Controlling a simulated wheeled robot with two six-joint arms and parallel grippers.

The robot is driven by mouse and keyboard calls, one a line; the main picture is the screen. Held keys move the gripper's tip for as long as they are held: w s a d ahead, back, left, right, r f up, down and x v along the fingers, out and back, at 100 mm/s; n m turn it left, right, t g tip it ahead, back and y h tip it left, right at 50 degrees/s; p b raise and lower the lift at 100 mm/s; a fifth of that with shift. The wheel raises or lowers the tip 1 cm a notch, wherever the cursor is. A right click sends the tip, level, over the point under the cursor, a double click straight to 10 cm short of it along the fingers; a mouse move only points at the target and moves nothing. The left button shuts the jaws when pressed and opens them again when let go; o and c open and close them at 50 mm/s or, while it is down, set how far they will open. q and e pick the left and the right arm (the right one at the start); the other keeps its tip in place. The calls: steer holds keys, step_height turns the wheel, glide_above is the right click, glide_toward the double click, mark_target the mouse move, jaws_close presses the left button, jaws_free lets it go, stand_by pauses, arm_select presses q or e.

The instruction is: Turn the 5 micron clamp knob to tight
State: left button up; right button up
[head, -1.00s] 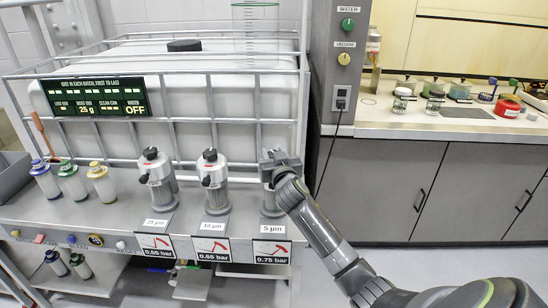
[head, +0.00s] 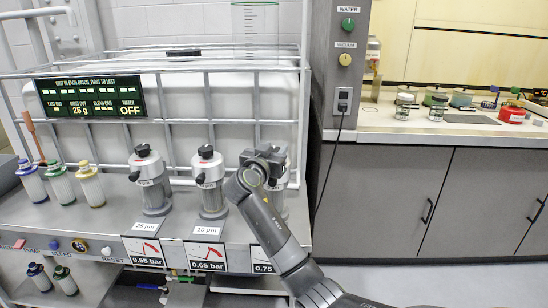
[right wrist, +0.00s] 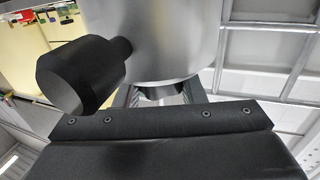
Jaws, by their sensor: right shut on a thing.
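The 5 micron canister (head: 282,205) stands rightmost in the row of three, mostly behind my right arm in the head view. My right gripper (head: 266,160) is at its top. In the right wrist view, the silver canister body (right wrist: 160,35) fills the upper middle, with a black side knob (right wrist: 75,78) sticking out left, outside the fingers. My gripper's fingers (right wrist: 163,95) are shut on a dark round part at the canister's end, which appears to be the clamp knob. It is mostly hidden, so its turn position cannot be read. My left gripper is not in view.
The 10 micron canister (head: 211,188) stands close left of my gripper, and the 25 micron canister (head: 153,187) beyond it. A wire cage holding a white tank (head: 225,85) is close behind. Several capped bottles (head: 62,183) stand at the left. A counter (head: 400,125) is at the right.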

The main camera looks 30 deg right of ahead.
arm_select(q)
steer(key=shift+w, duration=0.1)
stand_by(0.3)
arm_select(e)
steer(key=o, duration=1)
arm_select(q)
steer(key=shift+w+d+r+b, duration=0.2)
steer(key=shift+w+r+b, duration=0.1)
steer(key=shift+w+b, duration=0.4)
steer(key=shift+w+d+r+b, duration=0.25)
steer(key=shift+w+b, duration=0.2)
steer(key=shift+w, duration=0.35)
arm_select(e)
steer(key=v, duration=1.7)
steer(key=shift+a, duration=0.3)
